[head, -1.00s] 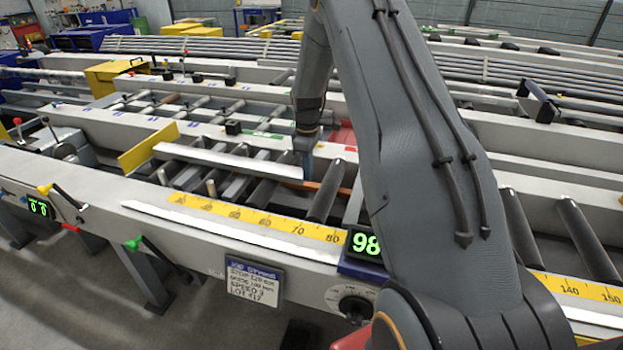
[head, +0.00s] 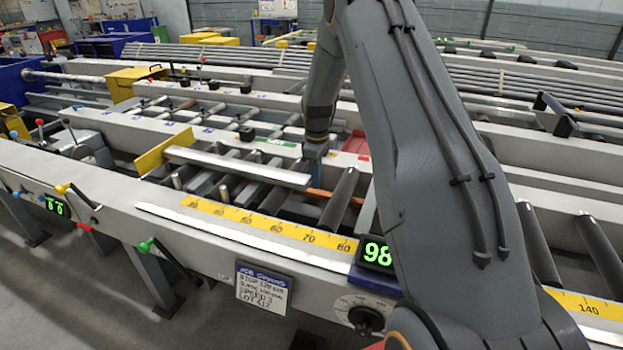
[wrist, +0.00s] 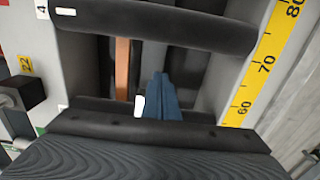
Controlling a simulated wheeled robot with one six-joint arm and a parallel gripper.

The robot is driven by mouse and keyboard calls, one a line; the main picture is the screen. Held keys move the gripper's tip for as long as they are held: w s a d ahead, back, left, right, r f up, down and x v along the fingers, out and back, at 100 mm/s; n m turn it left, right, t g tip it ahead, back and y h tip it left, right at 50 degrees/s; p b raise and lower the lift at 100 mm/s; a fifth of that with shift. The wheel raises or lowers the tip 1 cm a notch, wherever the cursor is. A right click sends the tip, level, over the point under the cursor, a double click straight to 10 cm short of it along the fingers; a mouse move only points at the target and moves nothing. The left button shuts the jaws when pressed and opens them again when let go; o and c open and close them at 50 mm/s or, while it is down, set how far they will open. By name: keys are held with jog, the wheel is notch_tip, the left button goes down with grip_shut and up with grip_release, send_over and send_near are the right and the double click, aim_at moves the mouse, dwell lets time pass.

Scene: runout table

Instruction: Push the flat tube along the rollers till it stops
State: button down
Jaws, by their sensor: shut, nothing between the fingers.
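The flat tube (head: 238,167) is a long silvery bar lying on the dark rollers. Its left end is at the angled yellow plate (head: 163,153); I cannot tell whether they touch. My gripper (head: 315,150) is low at the tube's right end, its blue fingers shut and empty. In the wrist view the gripper (wrist: 160,100) points down between rollers. A small pale patch beside the fingers there may be the tube's end; contact cannot be made out.
An orange-brown strip (head: 320,193) runs beside the fingers and also shows in the wrist view (wrist: 122,70). A yellow scale (head: 270,228) lines the front rail, with a green display (head: 377,254) reading 98. Levers stand at left.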

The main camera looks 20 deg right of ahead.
notch_tip(320, 180, up, 10)
jog(key=s+d+b, duration=0.1)
jog(key=b, duration=0.1)
jog(key=shift+s+d+b, duration=0.25)
jog(key=shift+d+b, duration=0.1)
jog(key=shift+b, duration=0.05)
jog(key=s+a+m, duration=0.4)
jog(key=s+a, duration=0.3)
jog(key=s, duration=0.8)
jog(key=s+a+f+m, duration=0.1)
jog(key=s+a+m, duration=0.4)
jog(key=s, duration=1.1)
jog(key=a, duration=0.3)
jog(key=shift+s+a+t, duration=0.15)
jog(key=shift+a+t, duration=0.15)
jog(key=shift+t, duration=0.1)
jog(key=shift+f, duration=0.15)
